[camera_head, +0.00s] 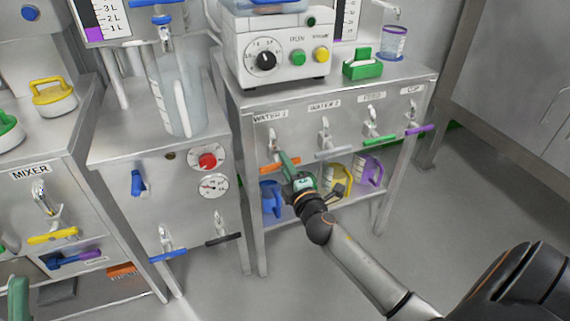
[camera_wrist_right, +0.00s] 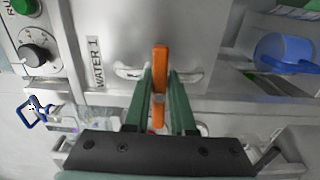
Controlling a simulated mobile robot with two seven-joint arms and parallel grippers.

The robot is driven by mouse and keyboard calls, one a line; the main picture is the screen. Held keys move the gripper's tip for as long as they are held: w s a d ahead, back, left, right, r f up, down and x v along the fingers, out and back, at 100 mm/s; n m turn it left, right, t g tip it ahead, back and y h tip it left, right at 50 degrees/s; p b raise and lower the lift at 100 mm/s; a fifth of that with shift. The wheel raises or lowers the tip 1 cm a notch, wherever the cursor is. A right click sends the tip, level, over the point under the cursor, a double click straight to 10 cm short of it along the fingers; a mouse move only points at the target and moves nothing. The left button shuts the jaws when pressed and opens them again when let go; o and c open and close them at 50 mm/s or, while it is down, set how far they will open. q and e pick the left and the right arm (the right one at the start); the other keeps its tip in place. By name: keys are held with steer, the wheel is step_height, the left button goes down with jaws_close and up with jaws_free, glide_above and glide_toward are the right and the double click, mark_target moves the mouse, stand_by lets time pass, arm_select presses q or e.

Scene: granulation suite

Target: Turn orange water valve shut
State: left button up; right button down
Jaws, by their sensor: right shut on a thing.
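The orange water valve handle (camera_head: 271,167) sits under the "WATER 1" label on the front of the steel bench. In the wrist view the orange bar (camera_wrist_right: 160,75) stands upright in the picture, in front of a pale tap body. My right gripper (camera_head: 286,160) reaches up to it from below right. Its two green fingers (camera_wrist_right: 160,98) lie on either side of the bar and are shut on it. The fingers partly cover the handle in the head view.
Grey (camera_head: 334,152), green (camera_head: 379,141) and purple (camera_head: 419,130) handles are to the right on the same panel. Blue (camera_head: 270,200), yellow (camera_head: 338,184) and purple (camera_head: 369,170) jugs stand on the shelf below. The floor at right is clear.

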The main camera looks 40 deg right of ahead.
steer(key=shift+a, duration=0.15)
steer(key=c, duration=0.8)
jaws_free()
steer(key=shift+o, duration=0.2)
steer(key=shift+s, duration=0.15)
steer(key=v, duration=1.2)
steer(key=shift+s, duration=0.15)
